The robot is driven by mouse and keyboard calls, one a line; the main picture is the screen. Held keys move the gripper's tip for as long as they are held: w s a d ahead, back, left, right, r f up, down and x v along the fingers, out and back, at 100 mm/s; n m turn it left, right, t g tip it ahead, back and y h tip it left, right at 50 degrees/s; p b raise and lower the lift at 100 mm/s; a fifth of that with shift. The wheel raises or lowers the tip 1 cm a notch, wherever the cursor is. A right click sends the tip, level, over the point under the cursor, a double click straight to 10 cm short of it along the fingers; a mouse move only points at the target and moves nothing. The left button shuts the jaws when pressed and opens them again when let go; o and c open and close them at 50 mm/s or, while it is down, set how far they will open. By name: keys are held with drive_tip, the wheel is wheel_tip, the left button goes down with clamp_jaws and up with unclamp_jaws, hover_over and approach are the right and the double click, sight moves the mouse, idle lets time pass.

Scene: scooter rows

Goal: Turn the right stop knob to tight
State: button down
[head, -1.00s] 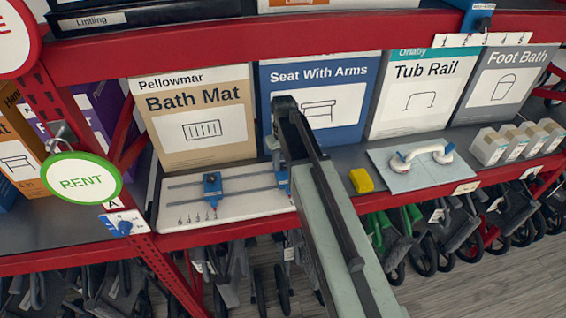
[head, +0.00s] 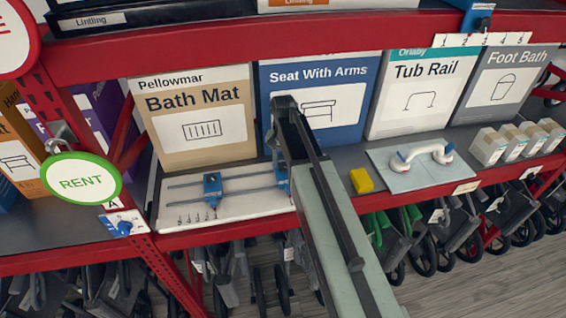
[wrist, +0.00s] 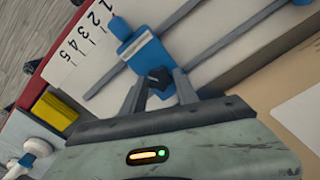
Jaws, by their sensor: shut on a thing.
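The white board (head: 232,208) with two grey rails lies on the shelf. The left blue stop (head: 212,187) stands clear on it. The right blue stop (head: 282,179) is mostly hidden behind my arm in the head view. In the wrist view, a blue stop (wrist: 138,45) with a pale band sits on the rails. My gripper (wrist: 161,86) is shut on the small dark knob (wrist: 157,76) at the near end of this stop. The fingers hide parts of the knob, and I cannot read any tightness mark on it.
A yellow block (head: 361,181) and a tub rail on a plate (head: 405,172) lie to the right of the board. Boxes, including Bath Mat (head: 195,130), stand behind. The red shelf above limits height. Printed numbers (wrist: 77,42) lie beside the stop.

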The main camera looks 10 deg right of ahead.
sight(283, 166)
idle(0.4)
drive_tip(key=c, duration=0.9)
unclamp_jaws()
drive_tip(key=shift+c, duration=0.2)
drive_tip(key=shift+r, duration=0.1)
wheel_tip(283, 166, up, 8)
drive_tip(key=p, duration=0.8)
drive_tip(key=shift+f, duration=0.2)
